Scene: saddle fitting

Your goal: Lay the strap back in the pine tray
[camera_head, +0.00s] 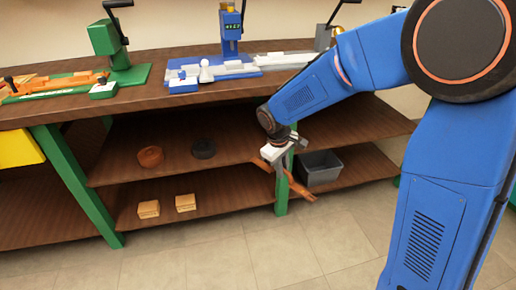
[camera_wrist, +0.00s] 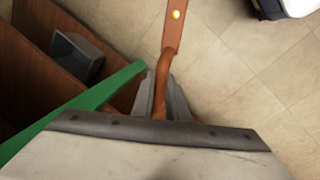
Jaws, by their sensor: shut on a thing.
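The strap is a narrow brown leather strip (camera_head: 302,192) with a brass stud near one end. In the wrist view the strap (camera_wrist: 172,34) runs up from between the jaws, and the stud shows. My gripper (camera_head: 281,166) is shut on the strap and holds it in the air in front of the bench's green leg. In the wrist view my gripper (camera_wrist: 158,98) pinches it between two grey fingers. I cannot make out a pine tray for certain in either view.
The wooden bench (camera_head: 150,95) carries a green press (camera_head: 106,45) and a blue press (camera_head: 230,28). Shelves below hold coiled rolls (camera_head: 151,156), two small pale wooden blocks (camera_head: 148,209) and a grey bin (camera_head: 320,168). The tiled floor (camera_head: 220,262) in front is clear.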

